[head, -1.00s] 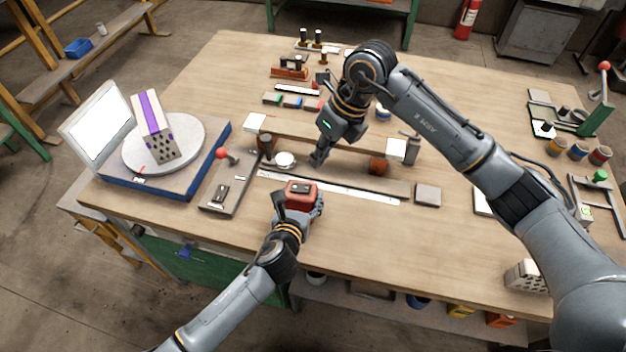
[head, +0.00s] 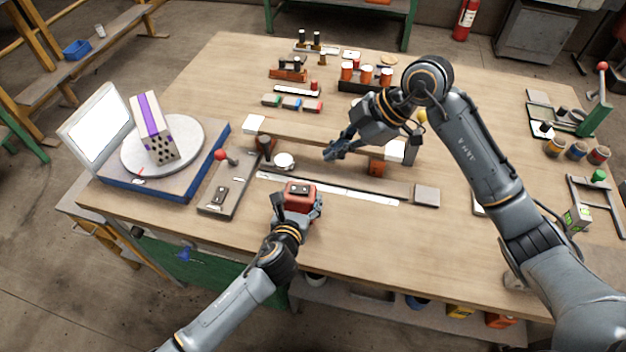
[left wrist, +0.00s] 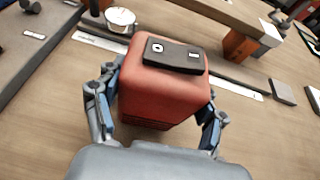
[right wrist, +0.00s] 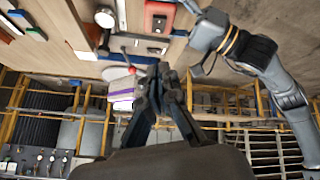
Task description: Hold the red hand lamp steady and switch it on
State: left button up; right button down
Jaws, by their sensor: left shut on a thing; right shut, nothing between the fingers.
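The red hand lamp (head: 299,196) stands near the front of the workbench, with a dark switch plate on its top. It fills the middle of the left wrist view (left wrist: 160,85), where the plate (left wrist: 174,56) carries a round white mark and a small rectangular one. My left gripper (head: 301,208) is shut around the lamp's sides, one finger on each side. My right gripper (head: 331,155) is shut and empty above the bench, behind and to the right of the lamp. In the right wrist view the right fingertips (right wrist: 160,72) are together, and the lamp (right wrist: 158,18) shows beyond them.
A long white-edged rail (head: 345,190) lies just behind the lamp. A grey base with a red-knobbed lever (head: 221,155) and a blue turntable unit (head: 190,182) stand left. A wooden beam (head: 310,137) crosses behind. The bench front right of the lamp is clear.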

pick_arm(q)
jog(key=shift+f, duration=0.1)
pick_arm(e)
jog(key=m, duration=0.2)
jog(key=d+m, duration=0.1)
jog(key=m, duration=0.2)
jog(key=shift+d+r, duration=0.1)
jog(key=shift+r, duration=0.1)
send_over(302, 189)
jog(key=d, duration=0.2)
jog(key=f, duration=0.7)
jog(key=shift+s+f, duration=0.3)
jog(key=shift+f, duration=0.1)
notch_tip(302, 189, down, 3)
jog(key=shift+d+r, duration=0.1)
jog(key=shift+r, duration=0.05)
jog(key=shift+d+f, duration=0.15)
jog(key=shift+f, duration=0.6)
